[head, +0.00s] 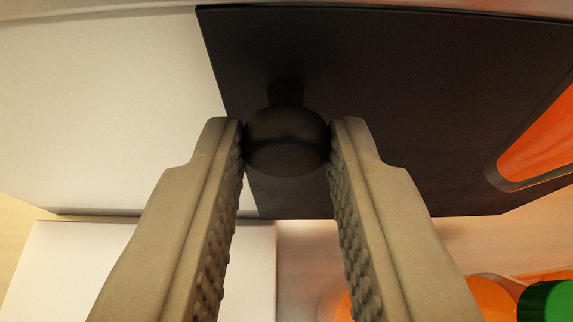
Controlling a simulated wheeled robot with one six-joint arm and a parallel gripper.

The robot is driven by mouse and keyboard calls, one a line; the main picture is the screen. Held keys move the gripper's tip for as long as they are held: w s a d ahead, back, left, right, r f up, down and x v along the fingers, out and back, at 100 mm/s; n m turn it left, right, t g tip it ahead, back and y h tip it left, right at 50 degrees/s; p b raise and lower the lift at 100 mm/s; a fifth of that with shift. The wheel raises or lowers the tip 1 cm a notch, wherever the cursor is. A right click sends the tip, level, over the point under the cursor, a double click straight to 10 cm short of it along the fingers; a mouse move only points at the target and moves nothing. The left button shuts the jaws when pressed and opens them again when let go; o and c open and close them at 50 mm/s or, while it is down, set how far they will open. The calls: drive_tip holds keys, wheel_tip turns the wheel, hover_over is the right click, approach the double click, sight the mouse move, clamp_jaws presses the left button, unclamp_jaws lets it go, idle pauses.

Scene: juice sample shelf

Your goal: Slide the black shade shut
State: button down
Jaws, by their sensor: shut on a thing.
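The black shade (420,90) is a flat dark panel filling the upper middle and right of the head view. Its left edge meets a white panel. A round dark knob (286,145) stands out from the shade on a short stem. My gripper (286,140) is shut on the knob, with one finger touching its left side and the other its right side. The ribbed inner faces of the fingers show below the knob.
A white panel (110,110) lies left of the shade. Below it is a white block-like surface (140,270). An orange shape with a grey rim (540,145) is at the right. Orange items and a green one (550,302) sit at the lower right.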

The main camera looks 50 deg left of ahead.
drive_tip(key=s+a, duration=0.2)
drive_tip(key=s, duration=0.1)
drive_tip(key=shift+a, duration=0.15)
drive_tip(key=c, duration=1.5)
unclamp_jaws()
drive_tip(key=shift+o, duration=0.2)
drive_tip(key=v, duration=1.7)
drive_tip(key=shift+r, duration=0.2)
